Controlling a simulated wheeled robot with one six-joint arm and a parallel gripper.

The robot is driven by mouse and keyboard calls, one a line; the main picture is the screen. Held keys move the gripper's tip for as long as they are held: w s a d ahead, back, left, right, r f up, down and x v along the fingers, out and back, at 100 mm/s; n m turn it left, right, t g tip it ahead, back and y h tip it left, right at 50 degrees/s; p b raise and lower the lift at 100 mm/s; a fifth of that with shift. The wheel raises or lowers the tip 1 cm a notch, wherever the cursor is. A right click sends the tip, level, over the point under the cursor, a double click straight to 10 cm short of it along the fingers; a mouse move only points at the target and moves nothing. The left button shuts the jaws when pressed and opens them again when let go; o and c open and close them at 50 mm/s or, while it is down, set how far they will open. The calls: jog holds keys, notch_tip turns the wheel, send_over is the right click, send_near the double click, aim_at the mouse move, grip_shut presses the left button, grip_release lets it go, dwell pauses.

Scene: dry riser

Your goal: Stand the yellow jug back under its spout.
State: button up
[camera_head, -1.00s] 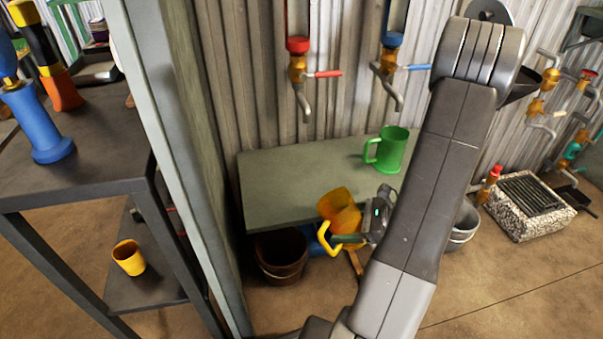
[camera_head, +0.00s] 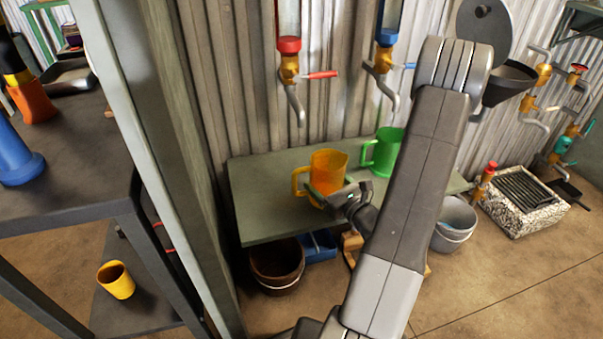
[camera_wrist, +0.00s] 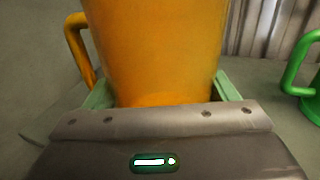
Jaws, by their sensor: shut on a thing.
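The yellow jug (camera_head: 327,170), orange-yellow with a side handle, is upright at the bench (camera_head: 250,210); whether its base touches the top I cannot tell. My gripper (camera_head: 335,197) is shut on it from the front, low on its body. In the wrist view the jug (camera_wrist: 155,50) fills the middle between the green finger pads, its handle to the left. The spout with the red lever (camera_head: 295,100) hangs on the wall above and a little left of the jug. The spout with the blue lever (camera_head: 388,85) is farther right.
A green jug (camera_head: 384,152) stands on the bench just right of the yellow jug, partly behind my arm. A grey post (camera_head: 160,150) rises left of the bench. A brown bucket (camera_head: 277,265) and a grey bucket (camera_head: 455,222) are below. The bench's left part is clear.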

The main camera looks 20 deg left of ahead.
jog(key=b+x, duration=0.2)
jog(key=x, duration=0.9)
jog(key=shift+w+a, duration=0.15)
jog(key=shift+a, duration=0.1)
notch_tip(320, 180, down, 4)
jog(key=shift+r+b, duration=0.1)
jog(key=shift+b, duration=0.9)
jog(key=shift+r, duration=0.1)
jog(key=o, duration=1.1)
jog(key=shift+d, duration=0.1)
jog(key=p+v, duration=0.2)
jog(key=v, duration=1)
